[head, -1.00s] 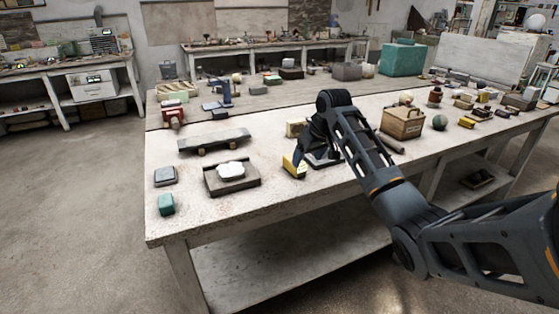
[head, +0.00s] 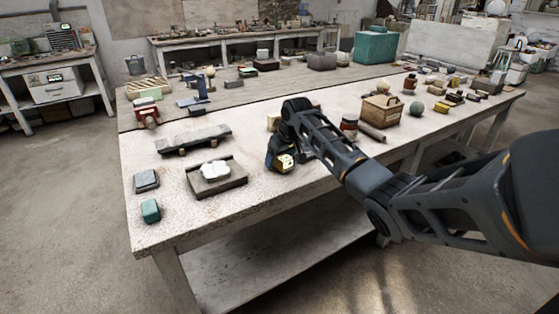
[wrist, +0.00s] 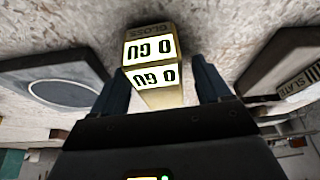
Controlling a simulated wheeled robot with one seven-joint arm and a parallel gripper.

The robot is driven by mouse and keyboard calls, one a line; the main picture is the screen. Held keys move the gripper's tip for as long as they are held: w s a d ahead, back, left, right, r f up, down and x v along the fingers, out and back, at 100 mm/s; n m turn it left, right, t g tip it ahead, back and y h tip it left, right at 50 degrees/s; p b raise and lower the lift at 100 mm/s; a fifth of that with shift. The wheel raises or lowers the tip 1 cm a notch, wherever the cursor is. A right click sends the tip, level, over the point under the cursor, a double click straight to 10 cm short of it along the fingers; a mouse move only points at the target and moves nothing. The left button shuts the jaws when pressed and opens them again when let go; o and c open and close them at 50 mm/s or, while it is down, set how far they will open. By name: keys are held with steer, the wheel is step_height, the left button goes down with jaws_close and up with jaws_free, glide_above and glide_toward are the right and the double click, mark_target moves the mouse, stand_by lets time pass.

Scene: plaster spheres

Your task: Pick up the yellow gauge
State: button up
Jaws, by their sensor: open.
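The yellow gauge (wrist: 153,50) is a small yellow block with "GLOSS" on its top edge and two lit readouts. In the wrist view it stands between the two open fingers of my gripper (wrist: 160,92), with a visible space on the right side. The left finger is close to its lower left side; I cannot tell if it touches. In the head view the gauge (head: 285,162) sits on the white table, partly hidden by my gripper (head: 281,157), which is down at it.
A dark tray with a white cloud-shaped piece (head: 216,170) lies left of the gauge. A dark block marked "SLATE" (wrist: 295,75) is on the right in the wrist view, and a grey slab with a round disc (wrist: 62,85) on the left. A wooden box (head: 381,113) stands farther right.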

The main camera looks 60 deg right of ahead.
steer(key=shift+c, duration=0.2)
steer(key=c, duration=1.1)
steer(key=shift+r, duration=0.6)
step_height(320, 180, up, 3)
steer(key=shift+w+f+b, duration=0.1)
steer(key=shift+b, duration=0.3)
steer(key=s+d+r, duration=0.1)
steer(key=d+r, duration=0.1)
steer(key=d, duration=0.1)
steer(key=s+d+r+b, duration=0.1)
steer(key=s+d+r, duration=0.1)
steer(key=d, duration=0.2)
steer(key=s+d+r+b, duration=0.1)
steer(key=s+d+r, duration=0.1)
steer(key=d+r, duration=0.1)
steer(key=shift+s+d, duration=0.15)
steer(key=shift+d, duration=0.1)
